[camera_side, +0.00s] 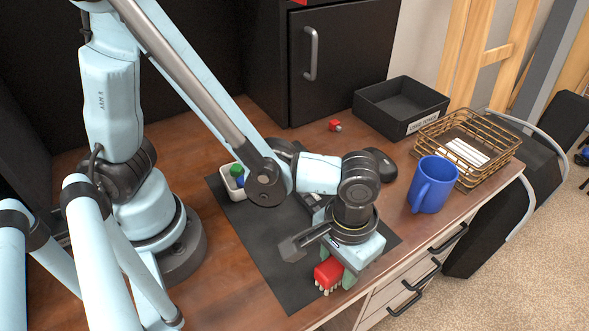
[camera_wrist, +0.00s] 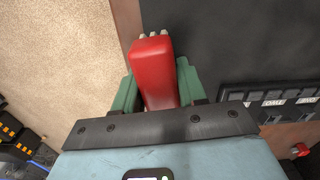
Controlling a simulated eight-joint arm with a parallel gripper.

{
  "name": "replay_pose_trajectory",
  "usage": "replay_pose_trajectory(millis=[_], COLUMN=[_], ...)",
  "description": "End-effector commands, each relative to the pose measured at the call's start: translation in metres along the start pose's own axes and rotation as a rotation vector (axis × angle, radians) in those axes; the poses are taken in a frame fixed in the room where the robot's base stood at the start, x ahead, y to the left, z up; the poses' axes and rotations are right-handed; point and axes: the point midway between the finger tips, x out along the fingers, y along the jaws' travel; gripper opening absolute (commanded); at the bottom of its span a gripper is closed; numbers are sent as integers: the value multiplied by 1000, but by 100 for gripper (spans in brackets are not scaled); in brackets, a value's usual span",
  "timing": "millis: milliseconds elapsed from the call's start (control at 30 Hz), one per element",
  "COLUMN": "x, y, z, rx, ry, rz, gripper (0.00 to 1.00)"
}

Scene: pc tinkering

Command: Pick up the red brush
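The red brush (camera_side: 328,272) is at the front edge of the dark mat in the side view, its pale bristles pointing down. My gripper (camera_side: 335,275) points down over it, with a green finger beside the brush. In the wrist view the red brush (camera_wrist: 155,70) lies between the two green fingers of my gripper (camera_wrist: 158,85). The fingers are very close to its sides; whether they touch it is not clear. I cannot tell whether the brush rests on the mat or is just above it.
A blue mug (camera_side: 432,185) and a wire basket (camera_side: 415,145) stand at the right. A black tray (camera_side: 375,115), a small red item (camera_side: 335,126) and a black mouse (camera_side: 381,166) lie further back. The table's front edge, with drawers below, is close to the brush.

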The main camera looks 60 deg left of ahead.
Motion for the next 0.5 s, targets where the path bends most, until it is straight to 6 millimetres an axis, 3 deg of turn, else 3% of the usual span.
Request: replay_pose_trajectory(millis=[33,133,500], x=[0,0,-4], y=[0,0,0], z=[0,0,0], rx=[0,0,0], ry=[0,0,0], rz=[0,0,0], gripper=[23,10,9])
